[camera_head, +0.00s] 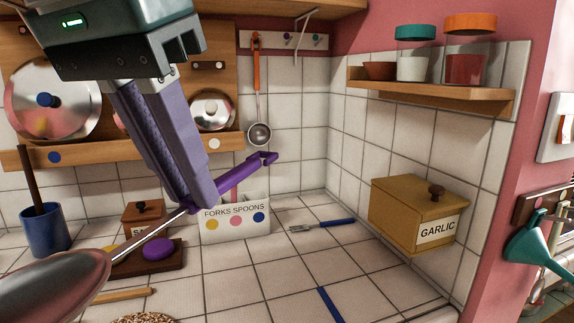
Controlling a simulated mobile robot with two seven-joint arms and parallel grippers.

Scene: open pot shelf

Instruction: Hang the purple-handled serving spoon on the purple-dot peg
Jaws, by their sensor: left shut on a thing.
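My left gripper (192,205) comes down from the upper left and is shut on the purple-handled serving spoon (232,171) near where the purple handle meets the metal shaft. The handle's hooked end points up and right. The large metal bowl (50,285) reaches to the lower left, close to the camera and cut off by the frame edge. A white peg rail (272,42) is on the back wall under the upper shelf. A purple dot (288,36) shows on it, right of an orange-handled ladle (258,85) that hangs there. My right gripper is not in view.
A white forks-and-spoons holder (236,235) stands behind the spoon. A blue-handled fork (322,225) lies on the tiled counter. A garlic box (415,205) stands right, below a jar shelf (440,90). A metal bracket (303,30) hangs before the rail.

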